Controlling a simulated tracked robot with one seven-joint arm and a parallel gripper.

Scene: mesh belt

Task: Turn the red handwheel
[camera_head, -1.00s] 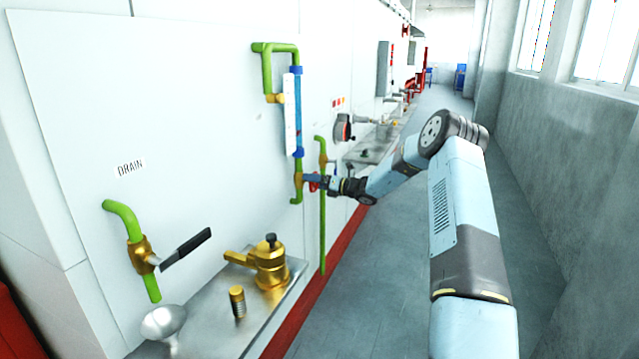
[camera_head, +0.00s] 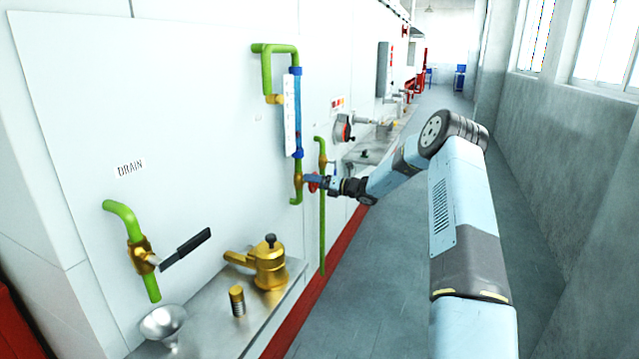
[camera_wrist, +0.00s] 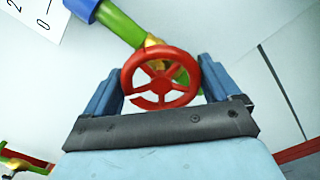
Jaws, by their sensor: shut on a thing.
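The red handwheel (camera_wrist: 134,87) is a spoked ring on a brass valve in a green pipe, seen nearly face-on in the wrist view. In the head view the handwheel (camera_head: 313,183) shows as a small red shape, partly hidden by my gripper (camera_head: 318,181). In the wrist view my gripper (camera_wrist: 158,88) has one blue finger on each side of the wheel's rim, shut on it. The brass valve (camera_head: 298,182) sits behind the wheel, below the flow gauge.
A blue-ended flow gauge (camera_head: 292,115) rises above the valve. A second green pipe (camera_head: 322,230) runs down close by. A drain valve with black lever (camera_head: 186,249) and a brass fitting (camera_head: 268,265) on a steel ledge are nearer. The aisle floor (camera_head: 390,240) is clear.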

